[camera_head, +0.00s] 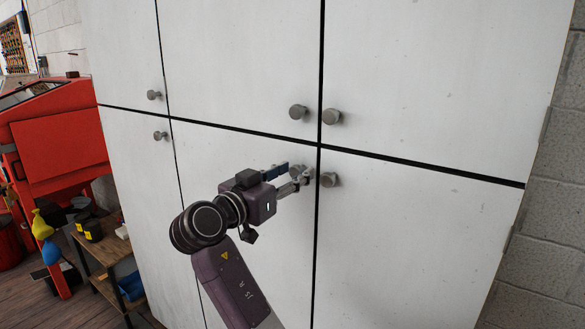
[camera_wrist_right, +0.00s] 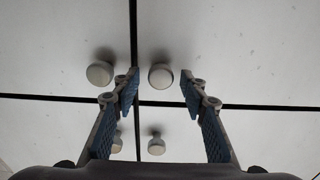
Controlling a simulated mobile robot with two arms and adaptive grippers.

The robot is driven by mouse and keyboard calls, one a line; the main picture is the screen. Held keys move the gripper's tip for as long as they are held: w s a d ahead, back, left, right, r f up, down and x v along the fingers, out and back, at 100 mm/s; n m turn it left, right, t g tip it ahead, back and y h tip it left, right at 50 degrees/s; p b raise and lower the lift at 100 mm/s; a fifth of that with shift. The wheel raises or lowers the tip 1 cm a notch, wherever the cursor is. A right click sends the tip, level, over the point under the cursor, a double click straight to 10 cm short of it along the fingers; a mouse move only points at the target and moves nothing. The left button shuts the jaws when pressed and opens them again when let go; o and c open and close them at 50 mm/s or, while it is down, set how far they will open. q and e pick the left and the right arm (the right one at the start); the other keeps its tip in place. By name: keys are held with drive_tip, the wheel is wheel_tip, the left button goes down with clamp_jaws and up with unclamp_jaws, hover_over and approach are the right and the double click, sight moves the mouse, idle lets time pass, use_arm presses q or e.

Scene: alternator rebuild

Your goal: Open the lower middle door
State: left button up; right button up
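The lower middle door (camera_head: 205,158) is a white cabinet door, shut flush with its neighbours. Its round grey knob (camera_head: 298,171) is near its upper right corner, partly hidden by my right gripper. My right gripper (camera_head: 292,174) is open, with its fingertips at this knob. In the right wrist view, which appears upside down, a knob (camera_wrist_right: 160,76) shows between the open blue-padded fingers (camera_wrist_right: 158,90), with space on both sides. It appears to be the lower middle door's knob. Whether the fingertips reach around it is hard to tell. My left gripper is not in view.
The lower right door's knob (camera_head: 329,180) is close beside the fingertips. Upper door knobs (camera_head: 298,112) and (camera_head: 333,117) are just above. All doors are shut. A red machine (camera_head: 60,130) and a small wooden shelf (camera_head: 105,250) stand at the left.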

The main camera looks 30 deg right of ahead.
drive_tip(key=shift+w, duration=0.15)
drive_tip(key=shift+c, duration=0.7)
clamp_jaws()
drive_tip(key=shift+f, duration=0.1)
